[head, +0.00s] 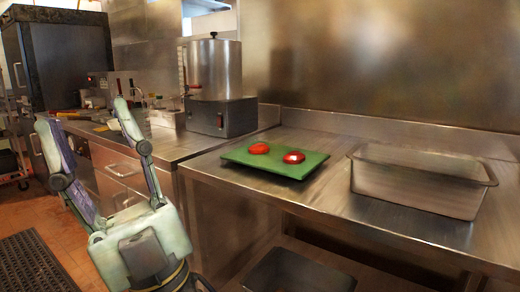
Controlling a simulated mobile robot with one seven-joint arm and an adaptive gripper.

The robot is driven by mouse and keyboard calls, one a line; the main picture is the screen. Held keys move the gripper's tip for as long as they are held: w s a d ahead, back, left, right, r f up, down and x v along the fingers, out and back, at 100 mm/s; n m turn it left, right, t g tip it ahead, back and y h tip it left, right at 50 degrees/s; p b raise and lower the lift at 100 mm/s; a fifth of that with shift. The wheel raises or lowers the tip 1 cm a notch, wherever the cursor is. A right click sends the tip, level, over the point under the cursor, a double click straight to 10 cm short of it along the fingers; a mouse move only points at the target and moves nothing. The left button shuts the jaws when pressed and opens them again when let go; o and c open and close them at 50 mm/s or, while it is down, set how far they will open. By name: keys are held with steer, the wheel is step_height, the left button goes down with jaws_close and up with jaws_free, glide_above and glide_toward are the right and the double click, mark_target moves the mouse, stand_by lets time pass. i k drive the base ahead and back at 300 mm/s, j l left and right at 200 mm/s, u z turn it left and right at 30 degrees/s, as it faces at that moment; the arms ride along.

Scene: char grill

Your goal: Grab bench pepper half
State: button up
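Two red pepper halves lie on a green board on the steel bench in the head view. The left pepper half (259,148) is a plain red shape towards the back left of the board. The right pepper half (294,157) has a pale patch on top. The green board (252,162) lies flat near the bench's front edge. My gripper (86,133) is at the left, its two fingers spread wide apart, with nothing between them. It is well to the left of the board, in front of the counter.
A deep steel pan (425,187) stands on the bench right of the board. A cylindrical steel pot (213,70) stands on a grey unit (222,118) at back left. Another container (298,271) sits below the bench. A steel wall backs the bench.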

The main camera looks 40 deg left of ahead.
mark_target(258, 148)
steer(key=i+j, duration=0.3)
steer(key=i, duration=0.15)
steer(key=i+j+u, duration=0.1)
steer(key=i+j, duration=0.15)
steer(key=i, duration=0.2)
steer(key=i+j, duration=0.25)
steer(key=i, duration=0.25)
